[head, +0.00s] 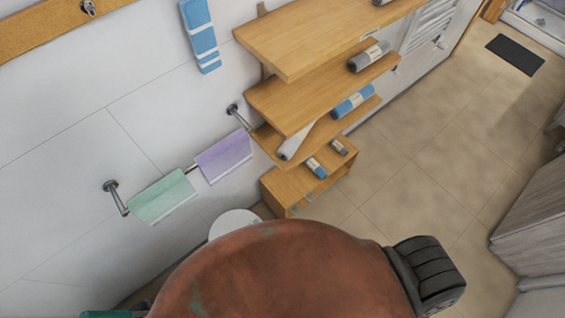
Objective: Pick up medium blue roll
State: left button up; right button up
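Two blue rolls with pale bands are in the head view. The larger one (352,101) lies on the third shelf board from the top of a wooden shelf unit, near its right end. The smaller blue roll (316,167) lies on the lowest wooden box unit. By size among these, the larger one looks like the medium blue roll, but I cannot be sure. Neither of my grippers can be made out, and nothing is seen touching the rolls.
A white roll (296,140) lies left of the larger blue roll. Purple (224,156) and green (163,196) towels hang on the left wall. Tiled floor (420,160) is clear at right.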

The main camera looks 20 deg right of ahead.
aim_at(310, 161)
jog(key=u, duration=0.3)
jog(key=k, duration=0.6)
jog(key=z, duration=1.1)
jog(key=i, duration=0.5)
jog(key=z, duration=0.05)
